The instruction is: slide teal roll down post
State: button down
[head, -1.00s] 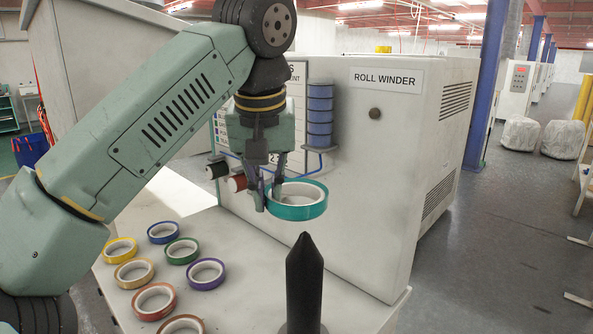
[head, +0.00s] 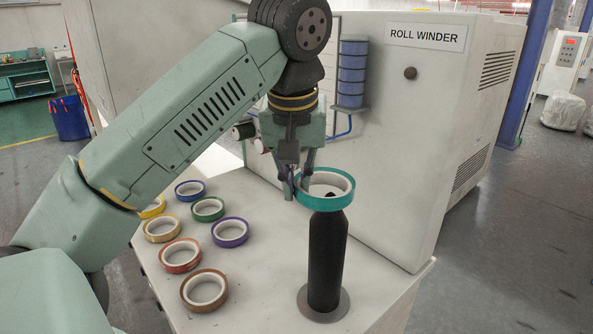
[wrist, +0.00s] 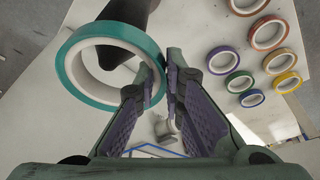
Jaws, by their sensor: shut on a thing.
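The teal roll (head: 328,203) is held level at the top of the black pointed post (head: 326,258). Its left wall is between the fingertips of my gripper (head: 301,188), which is shut on it. The post's tip shows inside the ring's opening in the head view. In the wrist view, the teal roll (wrist: 72,75) is in my gripper (wrist: 154,85), and the dark post (wrist: 130,12) shows through and beyond the ring. I cannot tell how far the tip reaches into the ring. The post stands upright on a round grey base (head: 345,305).
Several other tape rolls lie flat on the white table (head: 255,285) left of the post, the purple roll (head: 230,232) and brown roll (head: 204,290) nearest. The roll winder cabinet (head: 420,110) stands close behind. The post below the roll is clear.

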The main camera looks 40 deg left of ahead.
jog(key=shift+f, duration=0.3)
jog(key=c, duration=1.6)
grip_release()
jog(key=shift+r, duration=0.2)
jog(key=s+d, duration=0.7)
jog(key=s, duration=0.2)
jog(key=shift+s+d+r, duration=0.3)
jog(key=shift+s+r, duration=0.1)
